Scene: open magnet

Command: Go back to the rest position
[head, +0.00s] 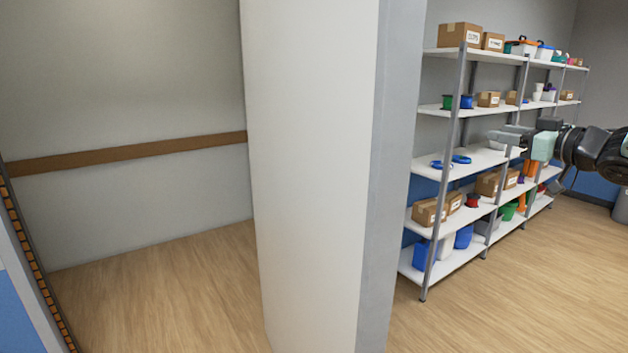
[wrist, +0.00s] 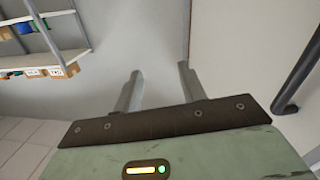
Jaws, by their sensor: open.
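My gripper (head: 512,134) shows at the right of the head view, at the end of my arm, in front of the shelving unit. In the wrist view my gripper (wrist: 160,88) has its two fingers apart with nothing between them. Beyond the fingers is a plain light wall. No object is held.
A white wall end (head: 312,170) stands close in the middle of the head view. A metal shelving unit (head: 450,108) with boxes and bins stands at the right. It also shows in the wrist view (wrist: 38,17). Wooden floor (head: 530,290) is clear at the lower right.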

